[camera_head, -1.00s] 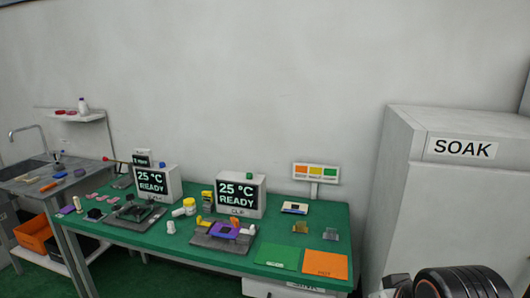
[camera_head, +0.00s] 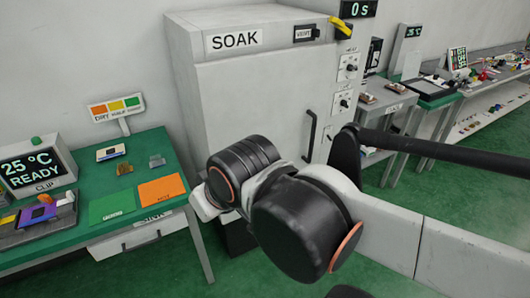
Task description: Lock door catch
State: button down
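A large grey cabinet labelled SOAK (camera_head: 255,90) stands in the middle of the view, with its door on the front face. A black vertical bar handle (camera_head: 310,136) is on the right part of the front. A yellow lever (camera_head: 341,26) sits at the top right, above the front panel. Small plates with dark knobs or levers (camera_head: 348,68) are on the right side of the front; which one is the door catch I cannot tell. My arm crosses the lower right, in front of the cabinet's lower part. My gripper is not in view.
A green table (camera_head: 150,150) with orange and green mats, a sign and a CLIP display stands at the left, close to the cabinet. Further benches with small items (camera_head: 480,75) run along the right wall. Green floor shows between them.

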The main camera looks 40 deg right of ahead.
aim_at(339, 24)
jog(key=z, duration=1.8)
jog(key=i+l+u, duration=0.1)
jog(key=i, duration=0.65)
